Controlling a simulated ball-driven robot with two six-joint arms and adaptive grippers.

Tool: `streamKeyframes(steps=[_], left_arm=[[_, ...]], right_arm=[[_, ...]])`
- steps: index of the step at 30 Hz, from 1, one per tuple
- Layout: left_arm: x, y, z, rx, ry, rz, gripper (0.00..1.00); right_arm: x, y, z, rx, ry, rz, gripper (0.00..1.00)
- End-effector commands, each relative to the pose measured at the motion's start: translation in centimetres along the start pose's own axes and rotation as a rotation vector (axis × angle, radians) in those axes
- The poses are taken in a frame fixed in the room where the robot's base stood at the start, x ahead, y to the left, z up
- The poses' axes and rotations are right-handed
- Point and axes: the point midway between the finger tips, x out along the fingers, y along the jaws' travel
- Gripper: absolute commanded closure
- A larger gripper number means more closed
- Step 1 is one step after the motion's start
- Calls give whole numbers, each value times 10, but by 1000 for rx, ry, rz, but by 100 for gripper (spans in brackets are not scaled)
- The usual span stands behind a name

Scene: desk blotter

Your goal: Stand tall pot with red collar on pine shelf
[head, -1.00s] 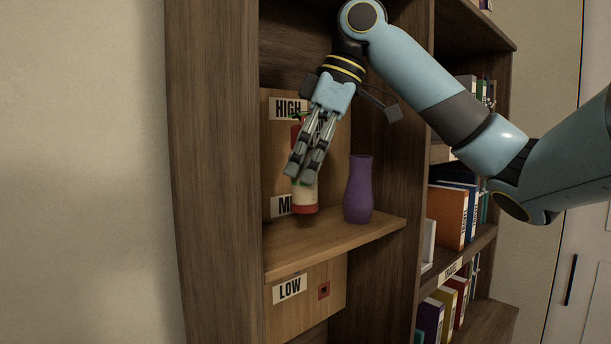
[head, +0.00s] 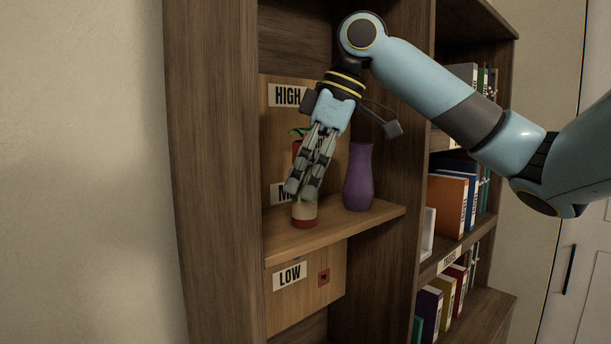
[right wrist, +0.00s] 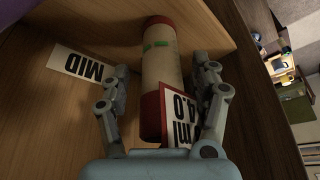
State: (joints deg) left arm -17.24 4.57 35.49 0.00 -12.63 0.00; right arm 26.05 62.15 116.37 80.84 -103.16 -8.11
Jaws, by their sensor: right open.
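The tall pot with red collar (head: 304,212) is cream with a red foot. It stands upright on the pine shelf (head: 340,225), its foot appearing to touch the board. My right gripper (head: 300,191) reaches down at the pot, open. In the right wrist view the pot (right wrist: 162,65) lies between the two spread fingers of the gripper (right wrist: 165,72), with a green mark and a printed tag on it. My left gripper is in no view.
A purple vase (head: 358,178) stands on the shelf close to the right of the pot. The back panel carries HIGH, MID and LOW (head: 290,275) labels. Side walls enclose the bay. Books (head: 447,207) fill the bay to the right. The shelf's front strip is clear.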

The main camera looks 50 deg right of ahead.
Motion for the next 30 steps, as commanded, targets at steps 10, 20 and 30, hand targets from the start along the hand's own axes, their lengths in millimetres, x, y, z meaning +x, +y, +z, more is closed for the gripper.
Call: streamKeyframes(steps=[10, 20, 30], left_arm=[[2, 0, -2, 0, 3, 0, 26], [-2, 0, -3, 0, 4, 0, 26], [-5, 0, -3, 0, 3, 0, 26]], right_arm=[[-28, 1, -1, 0, 1, 6, 38], [-101, 1, -2, 1, 3, 3, 38], [-123, 0, -1, 1, 0, -1, 38]])
